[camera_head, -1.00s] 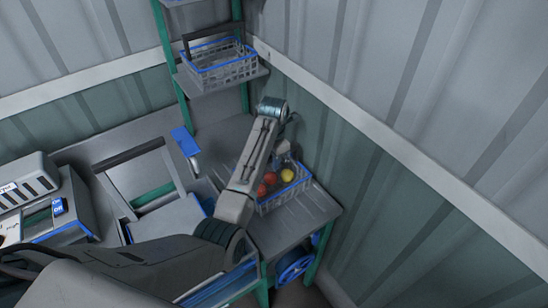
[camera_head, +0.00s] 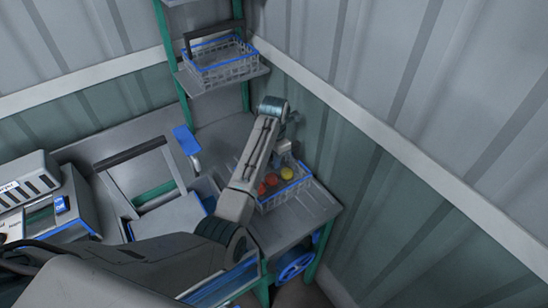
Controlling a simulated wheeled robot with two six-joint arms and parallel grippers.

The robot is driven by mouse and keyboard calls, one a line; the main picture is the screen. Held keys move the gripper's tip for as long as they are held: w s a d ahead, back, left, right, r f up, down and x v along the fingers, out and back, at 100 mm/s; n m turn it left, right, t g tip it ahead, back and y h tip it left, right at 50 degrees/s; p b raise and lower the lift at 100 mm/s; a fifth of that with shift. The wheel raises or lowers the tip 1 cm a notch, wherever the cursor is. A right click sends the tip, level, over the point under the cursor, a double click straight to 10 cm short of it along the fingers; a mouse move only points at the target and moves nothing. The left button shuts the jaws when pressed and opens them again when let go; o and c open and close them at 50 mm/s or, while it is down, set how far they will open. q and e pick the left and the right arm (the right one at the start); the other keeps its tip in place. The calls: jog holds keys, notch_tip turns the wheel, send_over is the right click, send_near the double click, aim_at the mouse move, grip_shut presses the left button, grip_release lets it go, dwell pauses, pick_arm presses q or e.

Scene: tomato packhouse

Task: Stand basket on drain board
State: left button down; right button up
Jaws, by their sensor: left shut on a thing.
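A grey wire basket with a blue rim (camera_head: 293,187) holds red and yellow tomatoes (camera_head: 271,179). It stands at, or just above, the ridged drain board (camera_head: 308,213) at the right end of the bench; I cannot tell whether its base touches. My left arm reaches over the basket from the left and hides its left part. My left gripper (camera_head: 284,149) points down at the basket's far side and is shut on the basket, though its fingertips are mostly hidden. My right gripper is not in view.
Another blue-rimmed basket (camera_head: 222,66) with a dark handle stands on a shelf above the bench. A blue tap-like lever (camera_head: 186,140) is left of my arm. A corrugated wall rises close on the right. A grey machine (camera_head: 50,205) stands at the left.

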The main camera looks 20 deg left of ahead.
pick_arm(q)
jog(key=shift+f, duration=0.5)
dwell(0.6)
jog(key=c, duration=1.3)
grip_release()
jog(key=shift+c, duration=1.3)
jog(key=shift+r, duration=3.5)
